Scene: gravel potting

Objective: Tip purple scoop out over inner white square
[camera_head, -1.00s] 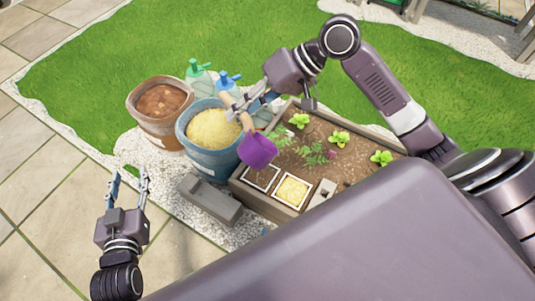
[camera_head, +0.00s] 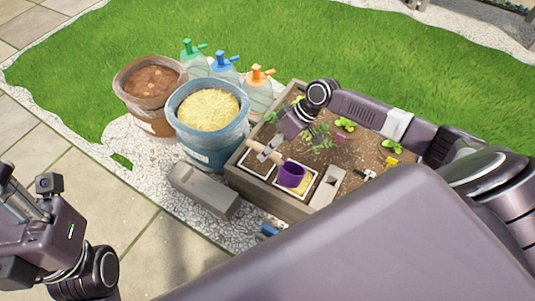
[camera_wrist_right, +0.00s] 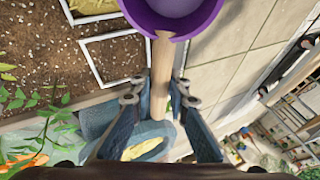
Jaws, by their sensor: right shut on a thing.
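The purple scoop (camera_head: 291,174) is low over the right-hand white square (camera_head: 314,183), covering much of it; yellow gravel (camera_head: 305,187) shows beside the scoop. The left-hand white square (camera_head: 259,165) holds dark soil. My right gripper (camera_head: 271,150) is shut on the scoop's wooden handle (camera_wrist_right: 163,75), which lies between its fingers in the right wrist view. The scoop (camera_wrist_right: 170,18) is cut off at the top there, and its contents are hidden. My left gripper (camera_head: 38,200) is at the lower left, away from the bed; its jaw opening is unclear.
The wooden bed (camera_head: 245,183) holds several green plants. A blue bucket (camera_head: 208,150) of yellow gravel and a brown pot (camera_head: 150,85) of soil stand left of it. Spray bottles stand behind the bucket. A grey block (camera_head: 204,190) lies on white gravel beside the bed.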

